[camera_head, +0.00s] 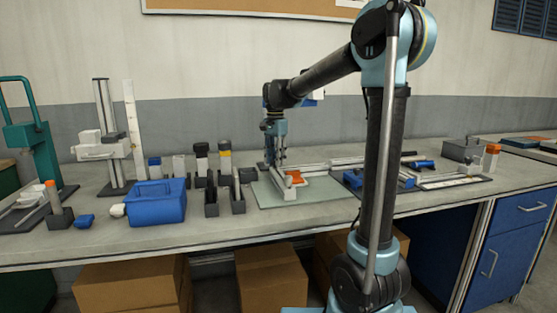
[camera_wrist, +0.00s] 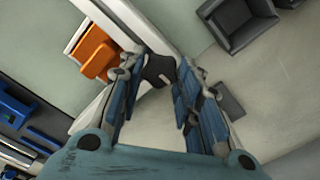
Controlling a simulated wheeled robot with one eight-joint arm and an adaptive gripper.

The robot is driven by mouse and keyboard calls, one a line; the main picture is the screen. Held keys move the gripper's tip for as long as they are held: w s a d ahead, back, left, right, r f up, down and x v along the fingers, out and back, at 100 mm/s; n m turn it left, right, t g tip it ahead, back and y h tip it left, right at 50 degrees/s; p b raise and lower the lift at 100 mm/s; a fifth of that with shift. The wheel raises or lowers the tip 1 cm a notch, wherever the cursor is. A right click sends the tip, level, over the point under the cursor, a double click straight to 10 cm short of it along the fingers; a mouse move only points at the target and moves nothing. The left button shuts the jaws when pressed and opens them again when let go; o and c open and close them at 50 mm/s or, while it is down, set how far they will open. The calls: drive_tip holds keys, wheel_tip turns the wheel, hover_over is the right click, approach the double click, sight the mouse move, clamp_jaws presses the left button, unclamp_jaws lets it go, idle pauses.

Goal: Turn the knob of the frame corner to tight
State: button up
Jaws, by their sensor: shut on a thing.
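The frame (camera_head: 330,163) lies on a pale green mat (camera_head: 322,193) on the bench, its light bars meeting at a corner. In the wrist view, a dark knob (camera_wrist: 158,70) with a pale mark sits at that corner, by the end of a white bar (camera_wrist: 150,28). My gripper (camera_head: 275,163) points down over the corner. In the wrist view my gripper (camera_wrist: 160,72) has its two blue fingers on either side of the knob, shut on it. The fingers hide part of the knob. An orange block (camera_wrist: 97,50) lies inside the corner.
A blue box (camera_head: 156,203) and several dark holders with upright items stand left of the mat. A dark open bin (camera_wrist: 240,22) is near my gripper in the wrist view. Blue-handled tools (camera_head: 420,164) and a grey box (camera_head: 462,149) lie to the right.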

drive_tip(key=o, duration=1)
drive_tip(key=shift+a, duration=0.3)
drive_tip(key=shift+o, duration=0.2)
drive_tip(key=shift+d, duration=0.1)
drive_tip(key=shift+r, duration=0.1)
wheel_tip(320, 180, up, 12)
drive_tip(key=shift+w+f, duration=0.1)
drive_tip(key=shift+f, duration=0.1)
